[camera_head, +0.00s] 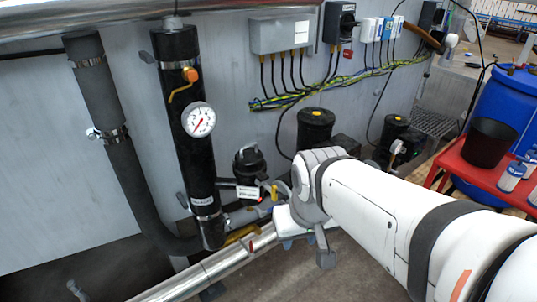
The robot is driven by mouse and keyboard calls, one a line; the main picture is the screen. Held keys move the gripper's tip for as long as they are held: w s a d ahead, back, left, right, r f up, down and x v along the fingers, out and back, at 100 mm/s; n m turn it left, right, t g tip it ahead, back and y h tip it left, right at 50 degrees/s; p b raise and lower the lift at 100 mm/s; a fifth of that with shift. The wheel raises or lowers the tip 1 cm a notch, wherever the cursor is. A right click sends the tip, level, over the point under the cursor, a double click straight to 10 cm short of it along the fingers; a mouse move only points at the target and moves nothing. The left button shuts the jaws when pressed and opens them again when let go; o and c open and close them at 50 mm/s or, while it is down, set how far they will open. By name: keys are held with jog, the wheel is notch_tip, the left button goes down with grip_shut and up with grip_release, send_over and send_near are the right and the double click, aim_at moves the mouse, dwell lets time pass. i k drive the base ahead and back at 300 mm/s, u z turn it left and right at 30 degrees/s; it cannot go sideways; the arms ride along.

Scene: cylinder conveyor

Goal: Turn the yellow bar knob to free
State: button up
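A small upright yellow bar (275,192) shows just left of my wrist, near the low pipework; it looks like the bar knob, but it is too small to read its setting. A second yellow lever with an orange cap (190,75) is high on the black vertical pipe. My white arm reaches in from the lower right and bends down at the wrist beside the small yellow bar. My gripper is mostly hidden behind the wrist; a grey part (326,258) hangs below it. I cannot tell whether the fingers touch anything.
A black pipe (188,130) carries a round gauge (198,120). A silver pipe (205,274) runs low in front. A black valve unit with a white tag (247,193) stands left of the wrist. A red cart (480,172) and blue drum (505,105) are right.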

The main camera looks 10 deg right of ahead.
aim_at(273, 190)
jog(key=z, duration=0.6)
jog(key=k, duration=1.05)
jog(key=u, duration=0.65)
jog(key=i, duration=1)
jog(key=u, duration=0.05)
